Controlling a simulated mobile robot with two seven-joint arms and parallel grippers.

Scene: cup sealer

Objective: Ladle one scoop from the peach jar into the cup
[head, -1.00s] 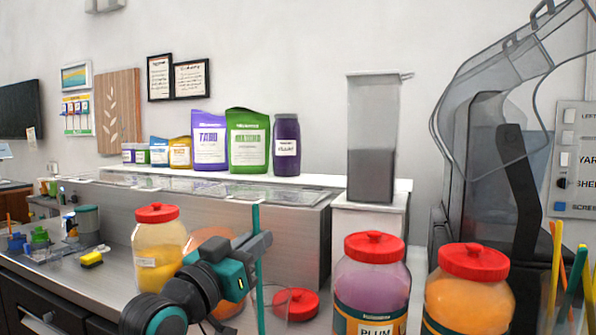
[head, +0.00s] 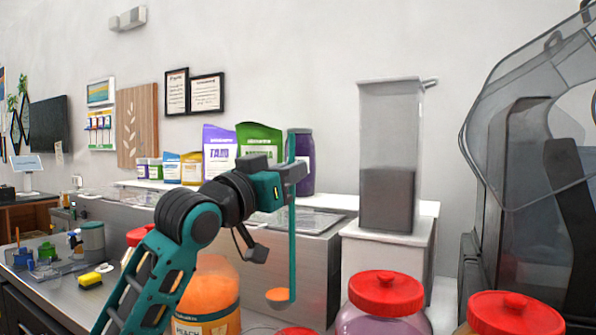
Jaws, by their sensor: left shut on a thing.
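My left gripper (head: 292,172) is shut on the handle of a teal ladle (head: 291,235), which hangs upright. The ladle's bowl (head: 278,295) at the bottom shows orange content. The bowl is beside and to the right of the orange peach jar (head: 208,295), outside it as seen here. The jar has no red lid showing on it, and my left arm covers part of it. I cannot make out the cup. My right gripper is not in view.
A red lid (head: 297,331) shows at the bottom edge. A red-lidded purple jar (head: 385,312) and another red-lidded jar (head: 515,315) stand to the right. A grey dispenser (head: 388,160) stands behind. A yellow sponge (head: 89,280) lies on the left counter.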

